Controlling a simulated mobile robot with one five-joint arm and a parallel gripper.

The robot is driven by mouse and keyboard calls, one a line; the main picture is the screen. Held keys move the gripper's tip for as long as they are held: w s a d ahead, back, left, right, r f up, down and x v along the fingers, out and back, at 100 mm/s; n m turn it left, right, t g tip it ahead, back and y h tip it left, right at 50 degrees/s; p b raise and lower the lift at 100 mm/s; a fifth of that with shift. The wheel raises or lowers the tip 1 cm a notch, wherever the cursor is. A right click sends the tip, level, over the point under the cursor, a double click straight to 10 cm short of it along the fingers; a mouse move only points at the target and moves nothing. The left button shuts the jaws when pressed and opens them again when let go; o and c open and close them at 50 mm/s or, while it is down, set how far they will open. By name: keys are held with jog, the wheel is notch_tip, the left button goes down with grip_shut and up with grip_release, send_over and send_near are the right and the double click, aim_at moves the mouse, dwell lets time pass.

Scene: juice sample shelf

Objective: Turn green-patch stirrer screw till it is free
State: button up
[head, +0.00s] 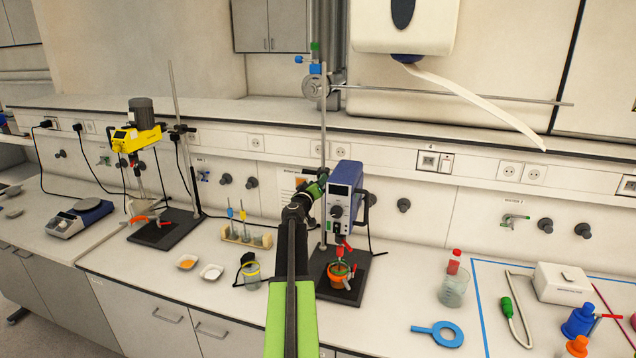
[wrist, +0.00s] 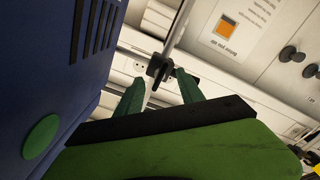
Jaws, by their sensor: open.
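The blue stirrer (head: 343,193) is mounted on an upright rod (head: 323,130) at the middle of the bench. In the wrist view its blue housing fills the left side, with a round green patch (wrist: 41,137) low on it. A black clamp screw (wrist: 157,70) shows at the rod, between and beyond my fingertips in the picture. My gripper (wrist: 158,76) is open, with its two green fingers on either side of the screw. I cannot tell whether they touch it. In the head view my gripper (head: 319,187) is beside the stirrer's left side, and the screw is hidden there.
An orange pot (head: 337,279) stands on the stirrer's black base (head: 345,291). A yellow stirrer (head: 136,138) stands on another stand at left. A tube rack (head: 246,238) and a small jar (head: 252,276) are left of my arm. A beaker (head: 453,290) is at right.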

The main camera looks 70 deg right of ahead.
jog(key=s+a, duration=0.1)
jog(key=a, duration=1.5)
